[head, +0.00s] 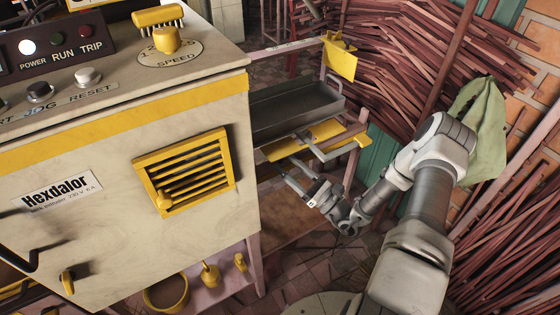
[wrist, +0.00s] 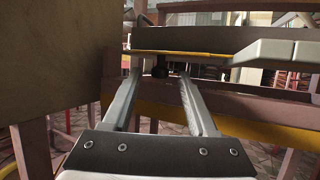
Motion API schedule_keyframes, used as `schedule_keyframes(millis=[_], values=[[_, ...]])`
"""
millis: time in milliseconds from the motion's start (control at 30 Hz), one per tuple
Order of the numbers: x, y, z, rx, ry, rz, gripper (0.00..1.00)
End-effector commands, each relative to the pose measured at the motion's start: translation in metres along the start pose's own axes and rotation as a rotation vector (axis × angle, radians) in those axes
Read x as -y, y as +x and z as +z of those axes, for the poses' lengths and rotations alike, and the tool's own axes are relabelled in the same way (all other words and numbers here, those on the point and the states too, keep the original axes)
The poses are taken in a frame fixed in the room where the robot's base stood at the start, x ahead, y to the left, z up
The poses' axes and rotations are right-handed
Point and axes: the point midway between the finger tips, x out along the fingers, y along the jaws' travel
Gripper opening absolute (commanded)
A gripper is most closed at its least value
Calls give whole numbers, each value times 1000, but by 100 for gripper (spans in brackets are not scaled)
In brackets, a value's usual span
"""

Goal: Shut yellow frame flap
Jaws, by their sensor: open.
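A flat yellow flap (head: 312,138) sticks out level from the pink-brown frame below the grey tray, right of the machine cabinet. A grey bent bar crosses it. In the wrist view a thin yellow-edged plate (wrist: 185,53), which looks like this flap seen edge-on, lies just above and beyond the fingertips. My gripper (head: 292,171) is open and empty, below and slightly left of the flap. Its two fingers point forward in the wrist view (wrist: 160,78), with a small dark knob between their tips. I cannot tell whether either finger touches the flap.
The cream cabinet (head: 85,235) with a yellow louvred vent (head: 185,172) stands left of my gripper. The grey tray (head: 295,108) is above the flap. A yellow bracket (head: 340,57) stands higher up. Incense sticks (head: 400,55) are piled behind. A lower shelf (head: 225,285) holds yellow items.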

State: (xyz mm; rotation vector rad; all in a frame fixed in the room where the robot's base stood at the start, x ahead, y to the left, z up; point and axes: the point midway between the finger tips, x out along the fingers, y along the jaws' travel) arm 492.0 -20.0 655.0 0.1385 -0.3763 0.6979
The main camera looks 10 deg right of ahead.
Motion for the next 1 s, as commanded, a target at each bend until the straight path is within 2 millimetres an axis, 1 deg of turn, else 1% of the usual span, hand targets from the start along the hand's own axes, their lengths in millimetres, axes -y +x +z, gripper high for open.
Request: schedule_keyframes(millis=[33,100,233,367,567,600,767,900,933,1000], values=[[-1,8,-1,1,-1,3,59],[0,18,-1,1,-1,2,59],[0,29,0,0,-1,0,59],[0,34,0,0,0,1,59],[0,34,0,0,0,0,59],[0,34,0,0,0,0,57],[0,34,0,0,0,0,28],[0,34,0,0,0,0,3],[0,34,0,0,0,0,0],[0,34,0,0,0,0,0]])
